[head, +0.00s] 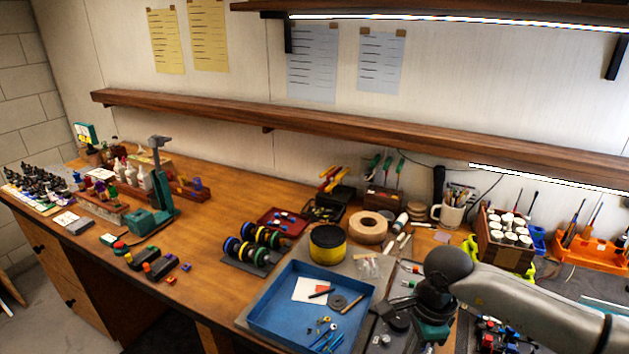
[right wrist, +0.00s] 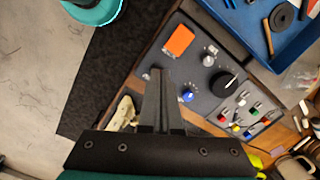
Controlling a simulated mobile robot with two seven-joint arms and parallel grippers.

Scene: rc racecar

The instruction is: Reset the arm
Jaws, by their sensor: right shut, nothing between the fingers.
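My right arm comes in from the lower right of the head view, bent over the front edge of the workbench (head: 215,275). Its fingers are hidden there. In the right wrist view my right gripper (right wrist: 160,88) is shut, with its two dark fingers together and nothing between them. The fingers point across a grey control panel (right wrist: 207,92) with an orange rectangle, a black dial and a blue knob. I cannot tell whether they touch it. My left gripper is not in view.
A blue tray (head: 268,322) with small parts stands left of my right arm. Wheels (head: 253,248) and a yellow-black roll (head: 327,244) sit beyond it. A white mug (head: 450,213) and an orange holder (head: 590,247) stand behind the arm.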

